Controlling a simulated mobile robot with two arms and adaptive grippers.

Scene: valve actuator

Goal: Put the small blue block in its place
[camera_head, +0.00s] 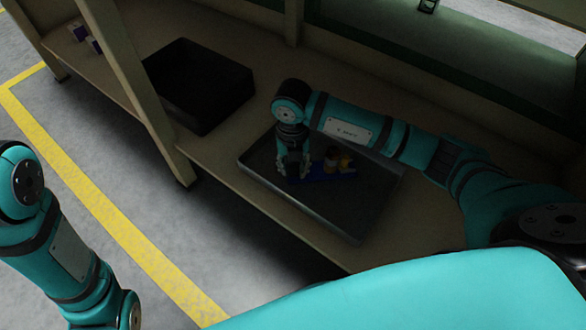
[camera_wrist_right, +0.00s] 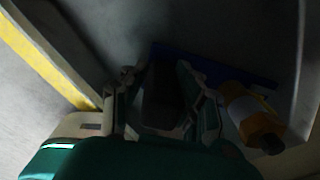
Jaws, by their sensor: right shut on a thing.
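My right gripper (camera_head: 293,168) points down into the grey tray (camera_head: 262,190) on the shelf. In the right wrist view its two fingers (camera_wrist_right: 160,100) are closed on the sides of a dark block (camera_wrist_right: 160,92). The block is too dim for me to be sure of its colour. A flat blue piece (camera_head: 318,177) lies in the tray just beside the gripper, and it also shows beyond the fingers in the right wrist view (camera_wrist_right: 245,80). My left gripper is out of view.
A black bin (camera_head: 200,85) stands on the shelf to the left of the tray, behind an upright post (camera_head: 130,75). Small white and purple things (camera_head: 82,35) lie at the far left. The tray's near part is bare.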

